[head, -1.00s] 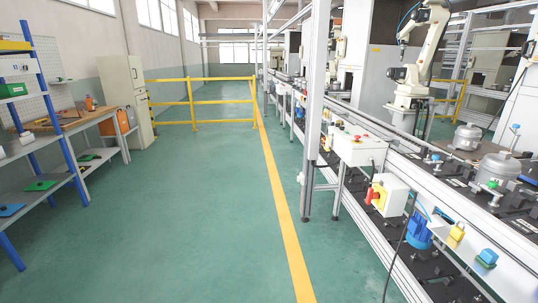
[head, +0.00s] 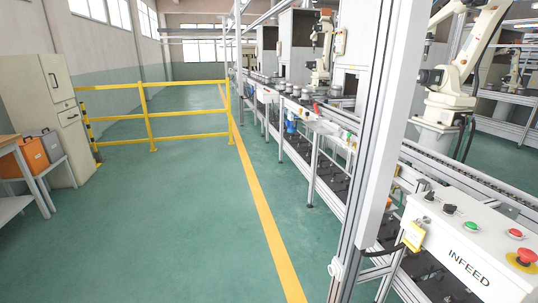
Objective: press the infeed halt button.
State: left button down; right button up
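The white control box lettered INFEED (head: 437,229) is at the lower right of the head view, on the near side of the conveyor line. A larger red mushroom button on a yellow base (head: 524,258) sits at the right front corner. I read no label that marks which red one is the halt button. A yellow tag (head: 414,236) hangs at the box's left end. Neither gripper is in view.
A thick metal post (head: 378,130) stands just left of the box. A yellow floor line (head: 262,205) runs beside the conveyor. Green floor (head: 170,220) is clear to the left, up to a yellow railing (head: 150,115). A cabinet (head: 48,110) and workbench (head: 22,160) stand far left.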

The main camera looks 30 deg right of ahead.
aim_at(517, 233)
jog(key=i, duration=0.55)
jog(key=z, duration=3.25)
